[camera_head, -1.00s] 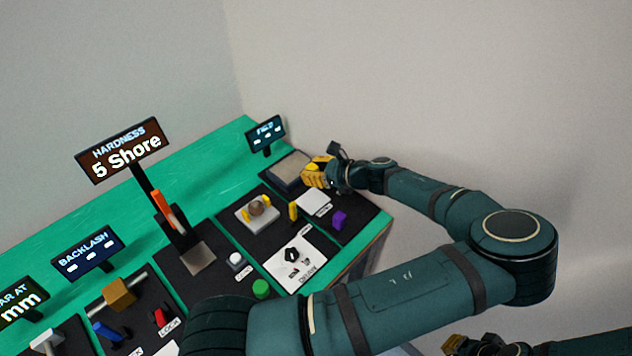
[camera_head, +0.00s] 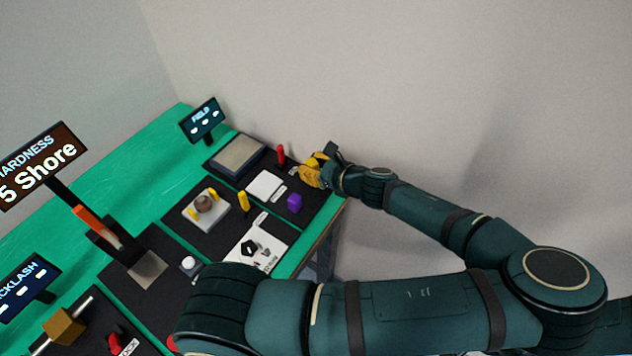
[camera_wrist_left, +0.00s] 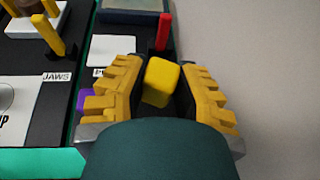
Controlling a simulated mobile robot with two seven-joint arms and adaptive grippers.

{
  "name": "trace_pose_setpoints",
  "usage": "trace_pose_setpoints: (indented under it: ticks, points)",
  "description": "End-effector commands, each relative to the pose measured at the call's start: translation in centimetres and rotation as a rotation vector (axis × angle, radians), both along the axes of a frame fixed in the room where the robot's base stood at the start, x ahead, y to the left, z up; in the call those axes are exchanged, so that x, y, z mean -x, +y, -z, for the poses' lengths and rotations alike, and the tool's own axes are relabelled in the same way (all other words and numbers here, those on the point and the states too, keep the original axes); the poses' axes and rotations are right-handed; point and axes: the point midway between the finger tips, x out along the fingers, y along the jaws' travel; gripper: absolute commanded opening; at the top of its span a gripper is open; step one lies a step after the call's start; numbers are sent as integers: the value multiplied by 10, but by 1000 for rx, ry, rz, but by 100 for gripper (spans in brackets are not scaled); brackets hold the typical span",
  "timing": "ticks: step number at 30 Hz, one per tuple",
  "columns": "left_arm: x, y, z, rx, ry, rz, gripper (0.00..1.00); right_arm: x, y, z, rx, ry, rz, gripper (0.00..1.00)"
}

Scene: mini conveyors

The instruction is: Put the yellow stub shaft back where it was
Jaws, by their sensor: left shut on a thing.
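My left gripper (camera_head: 311,174) is over the far right end of the bench, beside a red upright peg. In the left wrist view its ribbed yellow fingers (camera_wrist_left: 160,88) are shut on the yellow stub shaft (camera_wrist_left: 161,82), which shows as a rounded yellow block between them. The lower part of the shaft is hidden by the gripper. In the head view the shaft is hard to tell from the yellow fingers. My right gripper is not in view.
Near the gripper are the red peg (camera_head: 281,154), a white plate (camera_head: 265,186), a purple block (camera_head: 295,203) and a grey-topped pad (camera_head: 238,153) before the FIELD sign (camera_head: 202,118). A yellow upright lever (camera_head: 243,201) stands by the brown-ball fixture (camera_head: 205,204). A wall is behind.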

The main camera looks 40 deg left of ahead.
Motion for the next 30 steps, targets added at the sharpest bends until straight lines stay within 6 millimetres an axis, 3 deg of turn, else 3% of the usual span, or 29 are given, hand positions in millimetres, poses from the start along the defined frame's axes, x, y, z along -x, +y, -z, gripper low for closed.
trace_pose_setpoints:
  ticks: [15, 27, 28, 29, 30]
  points:
    - [0, 0, 55, -1, 0, 0, 0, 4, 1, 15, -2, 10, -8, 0]
    - [0, 0, 59, 0, -1, -1, 0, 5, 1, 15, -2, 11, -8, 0]
    - [0, 0, 59, 0, -2, -1, 40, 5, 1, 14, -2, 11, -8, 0]
    - [0, 0, 59, 0, -2, -1, 51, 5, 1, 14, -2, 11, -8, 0]
    - [0, 0, 59, 0, -2, -1, 52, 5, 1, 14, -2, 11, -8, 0]
